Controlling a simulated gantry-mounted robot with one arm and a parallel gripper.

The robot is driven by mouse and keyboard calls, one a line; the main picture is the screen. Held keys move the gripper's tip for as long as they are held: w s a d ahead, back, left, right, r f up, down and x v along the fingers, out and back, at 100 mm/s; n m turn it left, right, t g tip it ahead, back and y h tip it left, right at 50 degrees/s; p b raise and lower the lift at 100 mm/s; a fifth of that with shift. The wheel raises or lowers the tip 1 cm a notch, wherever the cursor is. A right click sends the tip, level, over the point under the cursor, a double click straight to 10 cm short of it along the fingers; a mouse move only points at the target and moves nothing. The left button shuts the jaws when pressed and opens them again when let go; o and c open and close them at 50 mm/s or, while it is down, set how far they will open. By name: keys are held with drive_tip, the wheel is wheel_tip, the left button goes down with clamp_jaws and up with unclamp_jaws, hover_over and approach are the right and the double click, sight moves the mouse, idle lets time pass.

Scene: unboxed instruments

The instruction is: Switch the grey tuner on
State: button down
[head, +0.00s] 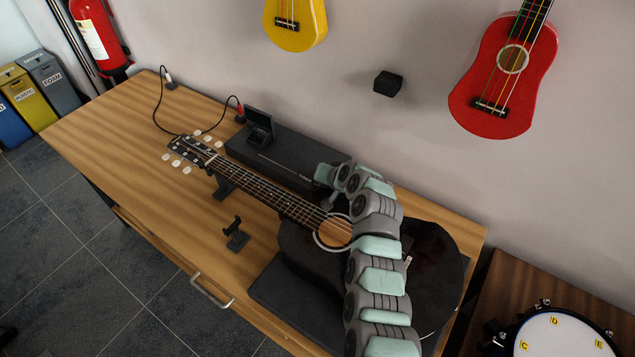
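A black acoustic guitar (440,253) lies across the wooden table (105,117), under my arm. A black cable with a red plug (240,109) lies left of the tuner. A small black stand (237,236) is in front of the neck. The table's left end is mostly clear.

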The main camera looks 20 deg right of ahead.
drive_tip(key=shift+s+a+f, duration=0.1)
drive_tip(key=shift+a+f, duration=0.05)
drive_tip(key=shift+f, duration=0.4)
drive_tip(key=shift+r, duration=0.1)
drive_tip(key=shift+a+r, duration=0.1)
drive_tip(key=shift+r, duration=0.15)
drive_tip(key=shift+s+a+r+p, duration=0.3)
drive_tip(key=shift+s+r+p, duration=0.15)
drive_tip(key=shift+p, duration=0.35)
drive_tip(key=shift+w+r, duration=0.1)
drive_tip(key=shift+d+r+p, duration=0.15)
drive_tip(key=shift+r+p, duration=1.2)
drive_tip(key=shift+r, duration=1.15)
